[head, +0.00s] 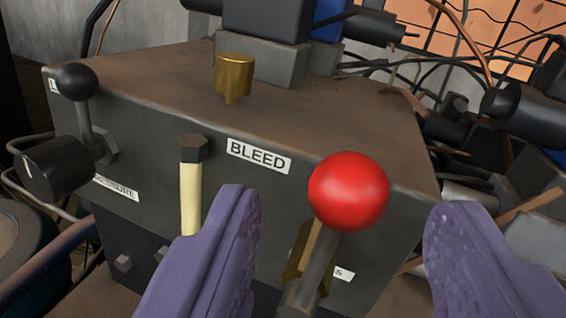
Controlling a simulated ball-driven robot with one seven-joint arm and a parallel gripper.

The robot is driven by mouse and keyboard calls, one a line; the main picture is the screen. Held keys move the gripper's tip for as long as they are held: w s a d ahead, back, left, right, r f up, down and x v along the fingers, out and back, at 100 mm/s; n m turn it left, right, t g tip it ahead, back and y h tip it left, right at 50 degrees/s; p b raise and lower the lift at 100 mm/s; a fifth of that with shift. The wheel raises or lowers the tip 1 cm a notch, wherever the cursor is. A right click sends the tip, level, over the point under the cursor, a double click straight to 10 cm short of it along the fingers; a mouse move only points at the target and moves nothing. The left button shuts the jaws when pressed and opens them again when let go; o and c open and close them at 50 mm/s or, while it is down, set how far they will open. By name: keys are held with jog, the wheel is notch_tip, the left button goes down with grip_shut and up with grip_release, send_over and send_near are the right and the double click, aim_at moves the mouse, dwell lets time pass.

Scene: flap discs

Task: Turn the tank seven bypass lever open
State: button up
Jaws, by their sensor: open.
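A lever with a red ball knob (349,191) stands out from the front of a dark grey box near its right end. Its grey shaft runs down to a brass-coloured mount (311,252). A white label (341,273) behind the shaft is mostly hidden; only a last letter, seemingly S, shows. My gripper (343,205) has two purple fingers, open, one on each side of the red knob. Gaps show between the knob and both fingers, so it is not held. No tank number is readable.
The grey box (160,125) also carries a black-ball lever (76,82), a black dial (55,168), a brass knob (234,77), a pale handle (191,195) and a BLEED label (259,156). Black cables and pipes (440,130) crowd the right.

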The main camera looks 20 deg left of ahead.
aim_at(351, 195)
jog(key=b+x, duration=0.1)
jog(key=x, duration=0.5)
jog(key=shift+w, duration=0.25)
jog(key=shift+d, duration=0.1)
grip_shut()
